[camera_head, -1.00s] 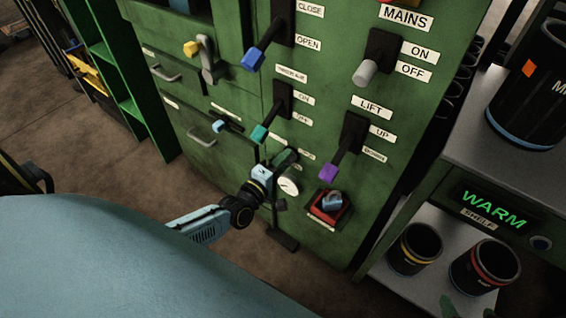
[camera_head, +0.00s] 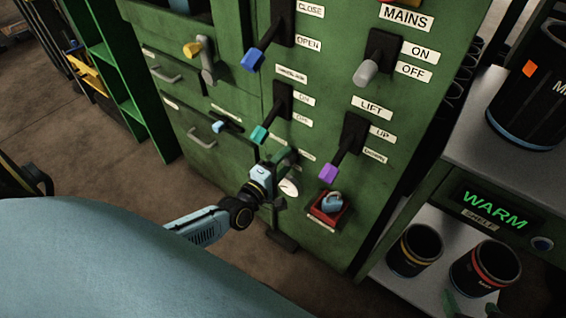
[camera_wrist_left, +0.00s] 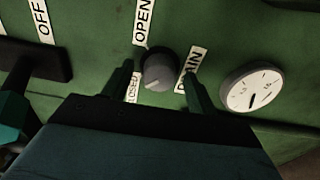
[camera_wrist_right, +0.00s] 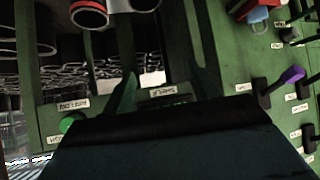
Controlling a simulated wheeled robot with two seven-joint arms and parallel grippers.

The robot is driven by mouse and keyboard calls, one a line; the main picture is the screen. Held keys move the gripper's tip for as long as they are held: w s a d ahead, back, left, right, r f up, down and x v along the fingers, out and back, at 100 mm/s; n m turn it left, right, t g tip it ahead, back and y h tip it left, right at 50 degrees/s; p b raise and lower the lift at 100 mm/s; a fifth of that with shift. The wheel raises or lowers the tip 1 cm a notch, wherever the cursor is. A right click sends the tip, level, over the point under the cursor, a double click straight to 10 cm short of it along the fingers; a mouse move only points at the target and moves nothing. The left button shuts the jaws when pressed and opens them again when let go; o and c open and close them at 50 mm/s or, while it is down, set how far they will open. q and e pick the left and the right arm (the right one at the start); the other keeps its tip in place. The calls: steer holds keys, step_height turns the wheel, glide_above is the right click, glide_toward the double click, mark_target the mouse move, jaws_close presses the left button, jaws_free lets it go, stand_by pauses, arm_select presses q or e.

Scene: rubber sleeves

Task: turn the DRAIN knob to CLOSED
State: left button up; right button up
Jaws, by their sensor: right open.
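In the head view my left gripper (camera_head: 282,163) is at the cabinet, hiding the knob. My right gripper (camera_wrist_right: 160,92) is open with nothing between its fingers.
A white gauge (camera_wrist_left: 252,88) sits just right of the knob. A red box with a blue padlock (camera_head: 331,204) is to the right. Black cups (camera_head: 414,250) stand on the lower shelf.

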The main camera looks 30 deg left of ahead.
arm_select(q)
steer(key=shift+s, duration=0.2)
steer(key=s+a+p, duration=0.1)
steer(key=s+p, duration=0.2)
steer(key=s, duration=1)
arm_select(e)
steer(key=s+d+f+g+h, duration=0.2)
steer(key=s+d+f+g, duration=0.2)
steer(key=s+f+g, duration=0.2)
steer(key=shift+s+d+f+g, duration=0.3)
steer(key=shift+s+f, duration=0.35)
steer(key=shift+s, duration=0.55)
